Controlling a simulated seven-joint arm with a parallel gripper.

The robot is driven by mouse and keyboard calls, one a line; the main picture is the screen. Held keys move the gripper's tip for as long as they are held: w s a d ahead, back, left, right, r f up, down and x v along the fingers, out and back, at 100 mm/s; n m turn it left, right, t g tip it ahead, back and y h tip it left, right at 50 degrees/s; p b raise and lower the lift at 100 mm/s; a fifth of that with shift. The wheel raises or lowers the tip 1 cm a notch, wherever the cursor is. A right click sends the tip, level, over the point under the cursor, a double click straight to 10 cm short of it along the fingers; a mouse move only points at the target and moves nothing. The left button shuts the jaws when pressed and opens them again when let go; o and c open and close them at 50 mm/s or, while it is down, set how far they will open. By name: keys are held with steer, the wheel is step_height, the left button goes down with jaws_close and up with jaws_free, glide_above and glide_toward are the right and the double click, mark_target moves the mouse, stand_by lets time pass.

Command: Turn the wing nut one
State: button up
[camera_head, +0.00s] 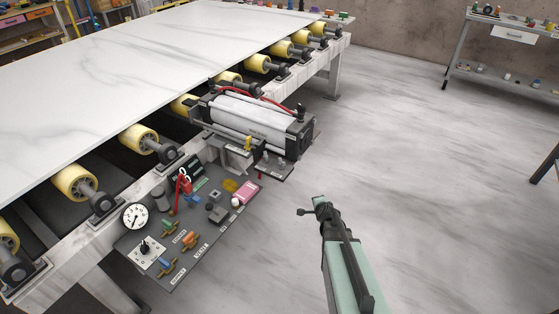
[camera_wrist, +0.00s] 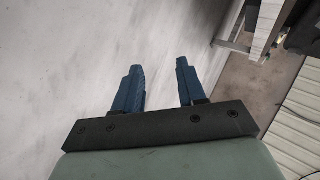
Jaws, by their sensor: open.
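The control panel (camera_head: 222,219) sticks out from the side of the slab's frame. Near its front are several small winged handles: a green one (camera_head: 167,224), an orange one (camera_head: 190,239) and a blue one (camera_head: 166,267). Small white labels lie beside them, too small to read, so I cannot tell which is wing nut one. My gripper (camera_head: 312,207) is over the floor, to the right of the panel and apart from it. In the wrist view my gripper (camera_wrist: 158,85) is open, with nothing between its two blue fingers.

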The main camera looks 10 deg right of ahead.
step_height(320, 180, up, 3)
steer(key=w+d+n+t+h, duration=0.1)
steer(key=w+d+n+h, duration=0.1)
steer(key=d+n, duration=0.15)
steer(key=n+t+y, duration=0.6)
steer(key=n+y, duration=0.3)
steer(key=n, duration=0.9)
glide_toward(279, 159)
steer(key=x, duration=0.7)
steer(key=f+x, duration=0.1)
steer(key=x, duration=0.2)
steer(key=shift+w+d, duration=0.2)
steer(key=shift+w, duration=0.15)
jaws_close()
